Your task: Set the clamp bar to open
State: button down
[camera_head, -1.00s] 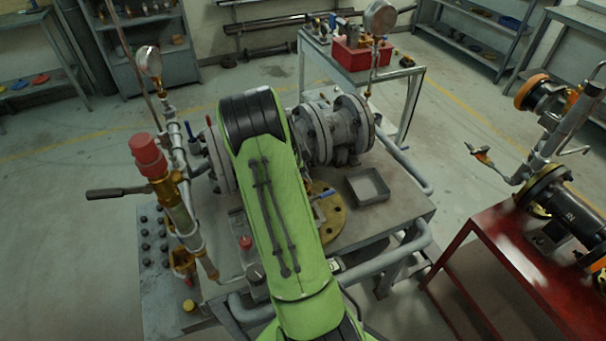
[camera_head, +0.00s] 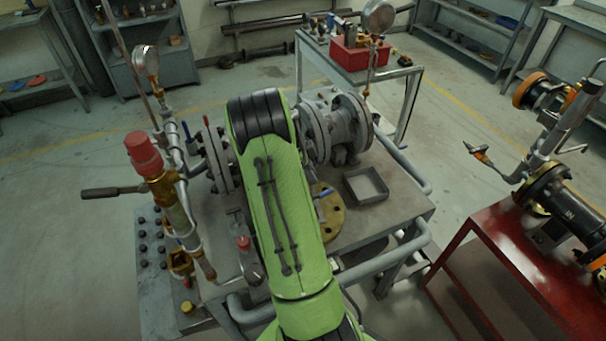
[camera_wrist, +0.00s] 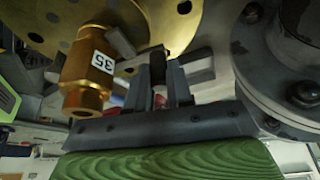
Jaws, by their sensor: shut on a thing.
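In the wrist view, the two dark fingers of my gripper (camera_wrist: 161,82) are closed around a short dark piece. A light grey bar (camera_wrist: 200,66) shows beside and behind the fingers; I take it to be the clamp bar, but its full shape and its set position are hidden. In the head view, my green arm covers my gripper and the bar.
A brass fitting marked 35 (camera_wrist: 90,72) is close left of the fingers, with a gold disc (camera_wrist: 178,22) above. A grey flanged valve (camera_head: 338,130) and a square tray (camera_head: 366,186) sit on the bench. A red-capped pipe (camera_head: 145,153) stands left of my arm.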

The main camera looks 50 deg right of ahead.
jog(key=s+d+m+y+b, duration=0.1)
jog(key=s+m, duration=0.1)
jog(key=s, duration=0.1)
jog(key=s+d+m+b, duration=0.1)
jog(key=s+m, duration=0.1)
jog(key=m, duration=0.1)
jog(key=s+d+m+y+b, duration=0.1)
jog(key=s+m, duration=0.1)
jog(key=s, duration=0.1)
jog(key=shift+s+d+m+g+y+b, duration=0.3)
jog(key=shift+g+b, duration=0.1)
jog(key=shift+s+a+m+y+b, duration=0.1)
jog(key=shift+s+m+y+b, duration=0.4)
jog(key=shift+s+m, duration=0.5)
jog(key=shift+s, duration=0.15)
jog(key=c, duration=1.3)
grip_release()
jog(key=shift+r, duration=0.1)
jog(key=a+p+v, duration=0.1)
jog(key=p+v, duration=0.6)
jog(key=v, duration=0.8)
jog(key=shift+d+r+p, duration=0.3)
jog(key=shift+d+p, duration=0.05)
jog(key=shift+d, duration=0.05)
